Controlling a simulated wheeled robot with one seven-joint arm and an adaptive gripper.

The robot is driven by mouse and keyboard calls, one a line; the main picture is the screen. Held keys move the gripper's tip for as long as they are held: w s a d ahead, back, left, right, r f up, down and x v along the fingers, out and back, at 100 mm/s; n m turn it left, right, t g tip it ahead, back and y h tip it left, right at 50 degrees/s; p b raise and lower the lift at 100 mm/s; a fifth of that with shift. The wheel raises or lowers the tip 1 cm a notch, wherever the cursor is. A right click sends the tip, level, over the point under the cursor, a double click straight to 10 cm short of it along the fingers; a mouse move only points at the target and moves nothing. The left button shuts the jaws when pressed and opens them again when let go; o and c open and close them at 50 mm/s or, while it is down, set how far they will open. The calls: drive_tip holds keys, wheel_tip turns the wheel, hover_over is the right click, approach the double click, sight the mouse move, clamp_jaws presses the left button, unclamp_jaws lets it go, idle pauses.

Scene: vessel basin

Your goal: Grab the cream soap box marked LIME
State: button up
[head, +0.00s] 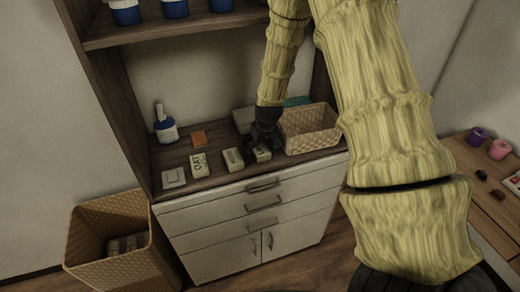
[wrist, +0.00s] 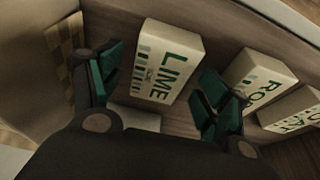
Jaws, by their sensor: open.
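The cream soap box marked LIME (wrist: 160,62) stands out in the wrist view, its green lettering facing the camera. The fingers are open and have green pads.
Two more cream boxes, one starting RO (wrist: 262,78) and one reading OAT (wrist: 292,110), lie to the right in the wrist view. A wicker basket (head: 310,140) stands right of my gripper.

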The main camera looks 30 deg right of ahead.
drive_tip(key=shift+w+f, duration=0.1)
drive_tip(key=shift+f, duration=0.1)
drive_tip(key=shift+f, duration=0.25)
idle(0.6)
drive_tip(key=shift+c, duration=0.4)
drive_tip(key=c, duration=1.1)
